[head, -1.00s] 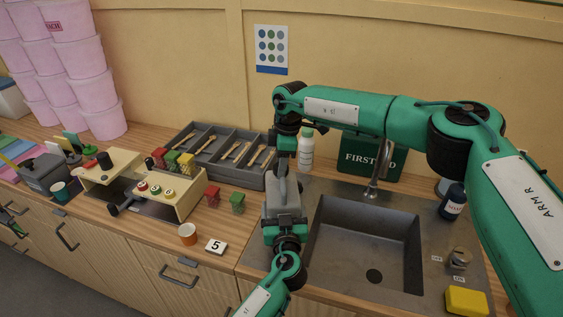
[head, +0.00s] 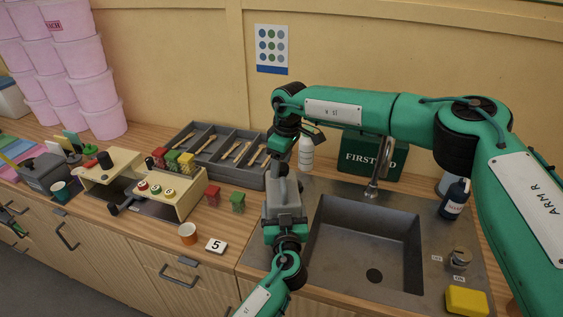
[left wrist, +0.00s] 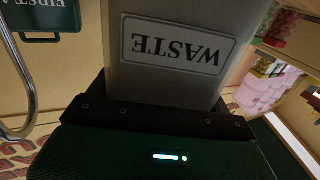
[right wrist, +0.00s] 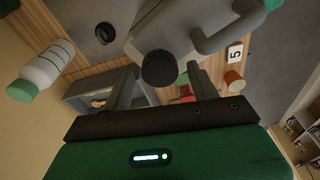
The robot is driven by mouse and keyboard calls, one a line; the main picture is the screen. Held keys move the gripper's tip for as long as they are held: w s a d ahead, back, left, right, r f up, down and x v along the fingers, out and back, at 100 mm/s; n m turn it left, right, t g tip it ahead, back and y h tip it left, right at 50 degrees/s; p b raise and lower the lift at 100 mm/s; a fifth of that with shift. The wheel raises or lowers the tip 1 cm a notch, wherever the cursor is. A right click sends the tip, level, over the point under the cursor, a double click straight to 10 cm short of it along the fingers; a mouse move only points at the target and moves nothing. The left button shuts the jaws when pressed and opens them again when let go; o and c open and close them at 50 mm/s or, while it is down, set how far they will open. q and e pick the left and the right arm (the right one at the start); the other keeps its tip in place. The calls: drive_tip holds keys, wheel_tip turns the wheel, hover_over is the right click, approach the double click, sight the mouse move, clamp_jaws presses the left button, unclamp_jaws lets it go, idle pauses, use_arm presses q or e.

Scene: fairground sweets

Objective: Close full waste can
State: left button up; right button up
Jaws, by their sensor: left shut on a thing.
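The grey waste can (head: 284,196) stands upright at the left edge of the sink, partly covered by my arms. Its WASTE label shows upside down on the can in the left wrist view (left wrist: 178,45). My left gripper (head: 285,220) is shut on the can from the front. My right gripper (head: 284,158) is above and behind the can, with its fingers apart and nothing held. A dark round knob (right wrist: 160,68) on a grey body shows just beyond the right fingers. I cannot tell how the lid sits.
The sink (head: 370,240) and faucet (head: 377,170) are to the right. A white bottle (head: 306,152) and a green first-aid box (head: 370,157) stand behind.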

drive_tip(key=shift+r, duration=2.25)
drive_tip(key=shift+c, duration=0.3)
